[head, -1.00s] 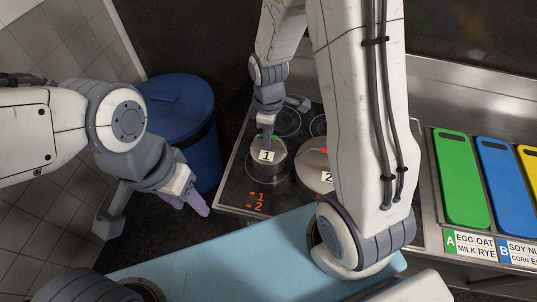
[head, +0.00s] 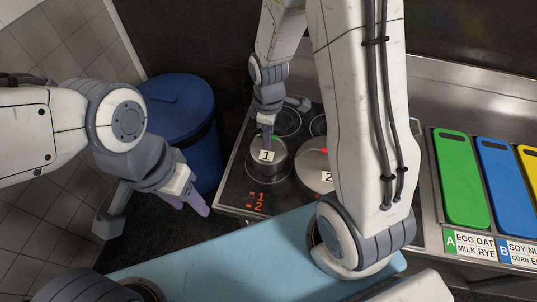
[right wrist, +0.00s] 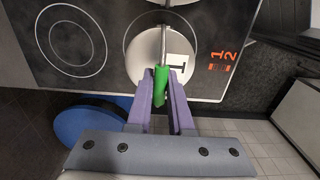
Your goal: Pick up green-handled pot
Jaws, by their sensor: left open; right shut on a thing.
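My right gripper (right wrist: 160,80) is shut on the green handle, one purple finger on each side. In the head view my right gripper (head: 267,138) comes down at the pot, its fingertips partly hiding the handle.
A second pot (head: 315,170), labelled 2 with a red handle, stands right of the first, partly behind my right arm. A blue bin (head: 185,115) stands left of the hob. Green (head: 458,180) and blue (head: 505,185) boards lie on the counter at right.

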